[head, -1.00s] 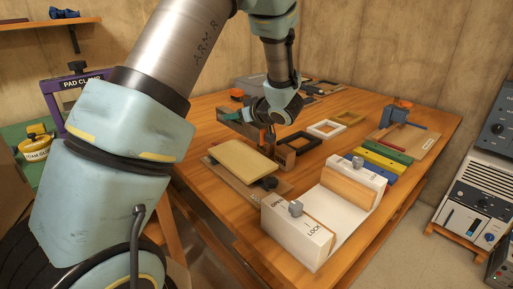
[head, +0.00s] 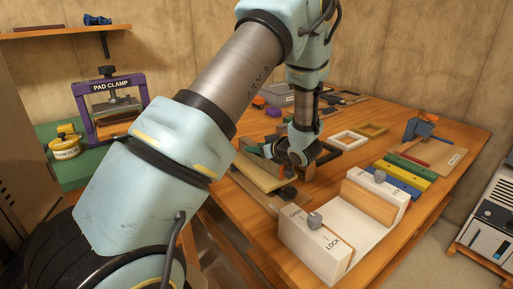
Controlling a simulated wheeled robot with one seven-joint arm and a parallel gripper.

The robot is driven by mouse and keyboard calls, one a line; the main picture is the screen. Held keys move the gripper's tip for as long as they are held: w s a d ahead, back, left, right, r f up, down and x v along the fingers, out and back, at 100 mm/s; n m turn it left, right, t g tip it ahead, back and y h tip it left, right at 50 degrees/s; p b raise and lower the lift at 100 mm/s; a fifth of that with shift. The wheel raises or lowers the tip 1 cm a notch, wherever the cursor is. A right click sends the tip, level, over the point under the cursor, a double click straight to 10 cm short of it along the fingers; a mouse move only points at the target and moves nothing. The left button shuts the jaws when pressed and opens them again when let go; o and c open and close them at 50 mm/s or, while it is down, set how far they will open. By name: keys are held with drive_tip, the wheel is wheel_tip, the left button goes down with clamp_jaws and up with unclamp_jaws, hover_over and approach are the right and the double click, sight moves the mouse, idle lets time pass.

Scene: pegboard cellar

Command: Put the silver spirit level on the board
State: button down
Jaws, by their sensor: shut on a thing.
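My gripper (head: 283,151) is low over the middle of the table, at the back edge of a cream slab. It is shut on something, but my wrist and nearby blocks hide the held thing. I cannot pick out a silver spirit level in the head view. The cream slab (head: 257,174) lies over a flat brown board (head: 262,198) and is partly covered by my gripper. Another flat wooden board (head: 452,163), with a label, lies at the table's far right. I cannot tell which board is meant.
A white lock fixture (head: 323,238) stands at the front. Green, yellow and blue bars (head: 402,174) lie behind it. A blue vise (head: 419,130) and empty frames (head: 347,140) are farther back. A purple pad clamp (head: 110,100) stands left, off the table.

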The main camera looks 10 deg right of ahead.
drive_tip(key=shift+f, duration=0.3)
drive_tip(key=c, duration=0.5)
unclamp_jaws()
drive_tip(key=shift+r, duration=0.55)
drive_tip(key=v, duration=1.2)
drive_tip(key=shift+b, duration=0.4)
drive_tip(key=w+h, duration=0.1)
drive_tip(key=w+a, duration=0.1)
drive_tip(key=w+h, duration=0.1)
drive_tip(key=w, duration=0.1)
drive_tip(key=shift+a+r+m+g+h, duration=0.25)
drive_tip(key=shift+r+m+g+h, duration=0.05)
drive_tip(key=shift+r, duration=0.1)
drive_tip(key=s+a+m+g+h, duration=0.1)
drive_tip(key=s+a+m+g, duration=0.1)
drive_tip(key=s+a+g, duration=0.3)
drive_tip(key=s+a+m+g+h, duration=0.2)
drive_tip(key=s+a+g, duration=0.3)
drive_tip(key=s+a, duration=0.6)
drive_tip(key=a+m, duration=0.1)
drive_tip(key=a, duration=0.7)
drive_tip(key=shift+m, duration=0.3)
